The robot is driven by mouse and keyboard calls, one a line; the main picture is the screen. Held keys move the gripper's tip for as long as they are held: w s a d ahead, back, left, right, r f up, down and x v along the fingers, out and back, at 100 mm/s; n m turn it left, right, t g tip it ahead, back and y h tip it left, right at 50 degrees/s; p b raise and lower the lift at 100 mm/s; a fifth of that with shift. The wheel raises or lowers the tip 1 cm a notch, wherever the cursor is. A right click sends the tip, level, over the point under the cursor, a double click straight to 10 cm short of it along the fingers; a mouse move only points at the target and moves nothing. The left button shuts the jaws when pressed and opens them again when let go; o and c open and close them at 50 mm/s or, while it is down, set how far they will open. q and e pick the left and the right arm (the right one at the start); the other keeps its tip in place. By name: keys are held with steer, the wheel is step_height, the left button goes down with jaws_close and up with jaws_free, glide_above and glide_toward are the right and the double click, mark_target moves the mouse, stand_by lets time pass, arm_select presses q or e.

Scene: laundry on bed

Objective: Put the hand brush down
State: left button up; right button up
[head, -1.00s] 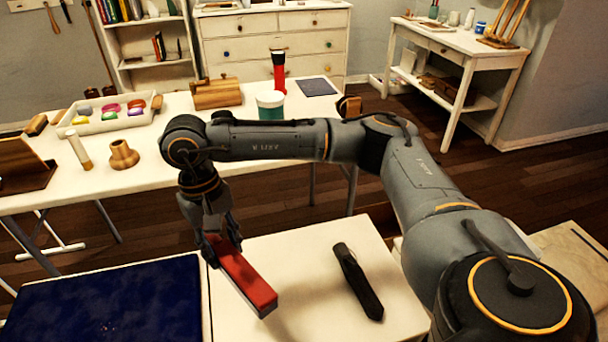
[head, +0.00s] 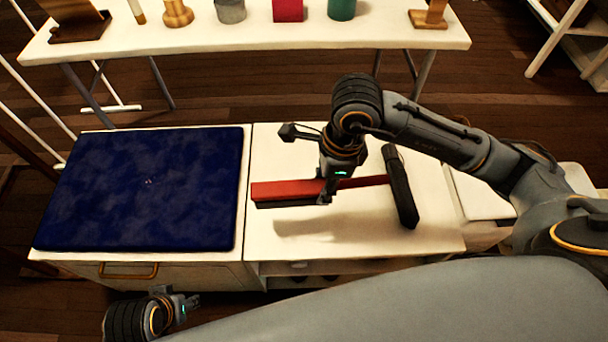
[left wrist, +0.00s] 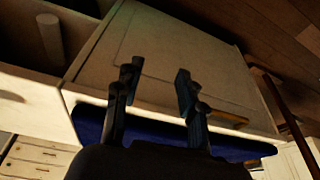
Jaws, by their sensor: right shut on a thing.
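The red hand brush (head: 285,189), with a dark underside, is in my right gripper (head: 326,190). The gripper is shut around its middle, and the brush lies roughly level, its thin end reaching right towards a black object. Its shadow falls on the white top (head: 350,236) below and in front, so it seems held above that surface; the exact gap cannot be told. My left gripper (head: 188,305) is low at the bottom left, in front of the cabinet. In the left wrist view its fingers (left wrist: 157,76) are apart with nothing between them.
A long black object (head: 402,190) lies on the white top, right of the gripper. A dark blue mat (head: 145,190) covers the left part. The white top between them is bare in front. A white table (head: 250,40) with several items stands behind, across a floor gap.

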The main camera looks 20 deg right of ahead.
steer(key=shift+w+f+m, duration=0.15)
steer(key=shift+m, duration=0.15)
steer(key=w+d+f+b, duration=0.1)
steer(key=w+d+f, duration=0.1)
steer(key=w+f, duration=0.1)
steer(key=w+d+f, duration=0.1)
steer(key=w+f, duration=0.1)
steer(key=w, duration=0.2)
steer(key=w+d+f+b, duration=0.1)
steer(key=w+d+f, duration=0.1)
steer(key=w+f, duration=0.1)
steer(key=shift+w+d+f+b, duration=0.3)
steer(key=shift+w+d+b, duration=0.05)
steer(key=shift+w, duration=0.2)
steer(key=shift+w+d+f, duration=0.3)
steer(key=shift+w+f, duration=0.2)
steer(key=shift+f, duration=0.15)
step_height(320, 180, down, 2)
steer(key=shift+f+b, duration=0.15)
steer(key=shift+b, duration=0.35)
steer(key=shift+f, duration=0.3)
arm_select(q)
steer(key=r, duration=0.1)
steer(key=w+r+t, duration=0.1)
steer(key=r, duration=0.1)
steer(key=shift+d+r+t, duration=0.1)
steer(key=shift+d+t, duration=0.1)
steer(key=shift+t, duration=0.1)
steer(key=shift+w, duration=0.1)
